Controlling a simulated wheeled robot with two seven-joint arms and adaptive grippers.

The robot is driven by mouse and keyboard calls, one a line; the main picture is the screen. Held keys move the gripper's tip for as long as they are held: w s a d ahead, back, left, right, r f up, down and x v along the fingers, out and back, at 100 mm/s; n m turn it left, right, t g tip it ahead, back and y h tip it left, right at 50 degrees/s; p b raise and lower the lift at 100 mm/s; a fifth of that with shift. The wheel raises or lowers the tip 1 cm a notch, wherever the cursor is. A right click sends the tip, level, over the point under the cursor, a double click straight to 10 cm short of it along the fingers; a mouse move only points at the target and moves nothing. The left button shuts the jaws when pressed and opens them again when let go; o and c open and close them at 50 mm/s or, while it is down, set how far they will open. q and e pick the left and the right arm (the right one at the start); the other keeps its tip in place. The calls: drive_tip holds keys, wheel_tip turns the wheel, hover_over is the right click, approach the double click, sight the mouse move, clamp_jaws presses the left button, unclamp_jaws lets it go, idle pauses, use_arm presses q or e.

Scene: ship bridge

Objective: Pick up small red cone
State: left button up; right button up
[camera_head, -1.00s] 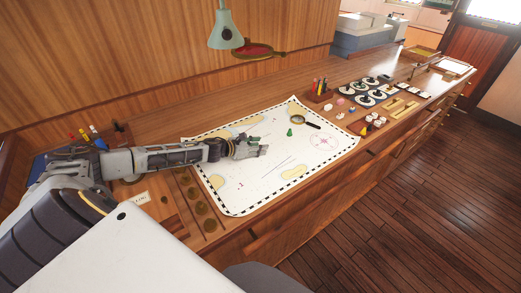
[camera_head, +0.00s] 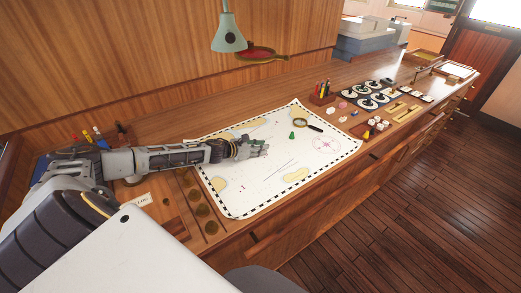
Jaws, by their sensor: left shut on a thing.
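My left gripper (camera_head: 262,149) reaches in from the left, low over the white chart (camera_head: 250,190). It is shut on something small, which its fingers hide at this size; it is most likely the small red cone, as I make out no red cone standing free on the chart. A small green cone (camera_head: 292,135) stands upright on the chart, to the right of my left gripper and apart from it. My right gripper is not in view.
A magnifying glass (camera_head: 300,123) lies on the chart behind the green cone. A pen holder (camera_head: 322,95) and a board of round pieces (camera_head: 372,97) stand farther right. A green lamp (camera_head: 230,38) hangs above. The chart's front half is mostly clear.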

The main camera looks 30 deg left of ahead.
use_arm(q)
wheel_tip(320, 180, up, 6)
drive_tip(key=shift+r+p, duration=0.1)
drive_tip(key=shift+p, duration=0.2)
drive_tip(key=shift+r+p, duration=0.65)
drive_tip(key=shift+r, duration=0.95)
drive_tip(key=shift+f, duration=0.3)
